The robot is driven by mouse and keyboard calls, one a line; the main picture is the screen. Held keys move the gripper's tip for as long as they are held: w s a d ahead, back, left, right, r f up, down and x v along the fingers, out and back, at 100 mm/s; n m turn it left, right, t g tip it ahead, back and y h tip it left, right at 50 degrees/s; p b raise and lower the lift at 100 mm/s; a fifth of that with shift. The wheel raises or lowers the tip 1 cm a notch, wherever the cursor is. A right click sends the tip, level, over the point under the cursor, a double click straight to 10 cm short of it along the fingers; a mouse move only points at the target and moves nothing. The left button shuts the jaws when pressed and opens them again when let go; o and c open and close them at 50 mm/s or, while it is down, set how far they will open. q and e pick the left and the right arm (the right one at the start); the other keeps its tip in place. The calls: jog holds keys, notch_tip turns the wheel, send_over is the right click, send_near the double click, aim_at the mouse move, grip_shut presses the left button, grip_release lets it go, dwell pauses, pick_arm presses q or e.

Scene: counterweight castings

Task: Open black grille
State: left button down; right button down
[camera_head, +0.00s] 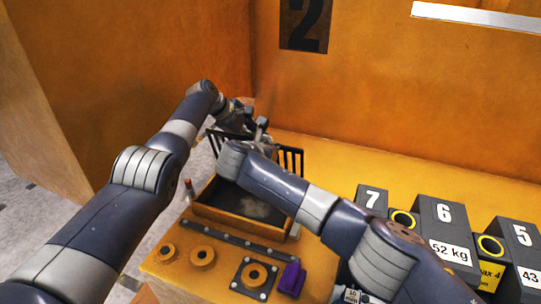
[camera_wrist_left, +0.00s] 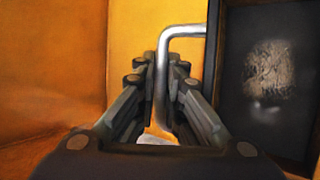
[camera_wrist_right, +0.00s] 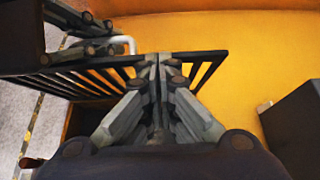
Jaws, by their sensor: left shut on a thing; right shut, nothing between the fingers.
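The black grille (camera_head: 291,160) stands raised at the back edge of an open box (camera_head: 238,224); arms hide its middle. Its dark bars also show in the right wrist view (camera_wrist_right: 205,66). My left gripper (camera_head: 262,124) is at the grille's far side. In the left wrist view it is shut on a bent silver handle (camera_wrist_left: 182,30), which runs down between its fingers. My right gripper (camera_wrist_right: 158,62) is shut and empty, with its tips over the grille's top rail in the right wrist view; contact is unclear. The right arm hides that gripper in the head view.
A dark strip (camera_head: 237,238), round orange knobs (camera_head: 203,257) and a purple block (camera_head: 291,279) lie in front of the box. Numbered dark castings (camera_head: 443,222) stand at the right. An orange wall rises behind; the shelf behind the castings is clear.

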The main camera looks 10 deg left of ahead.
pick_arm(q)
jog(key=shift+w+d+r+t, duration=0.3)
jog(key=shift+w+r, duration=0.2)
jog(key=shift+r, duration=0.2)
jog(key=c, duration=2.1)
grip_release()
jog(key=o, duration=0.4)
jog(key=shift+w+f, duration=0.1)
jog(key=shift+w, duration=0.1)
jog(key=shift+s+a+f, duration=0.1)
jog(key=shift+f, duration=0.45)
pick_arm(e)
jog(key=shift+w+f, duration=0.1)
jog(key=shift+w, duration=0.35)
pick_arm(q)
jog(key=shift+s+f, duration=0.1)
jog(key=shift+f, duration=0.05)
jog(key=shift+a, duration=0.1)
pick_arm(e)
jog(key=shift+d, duration=0.15)
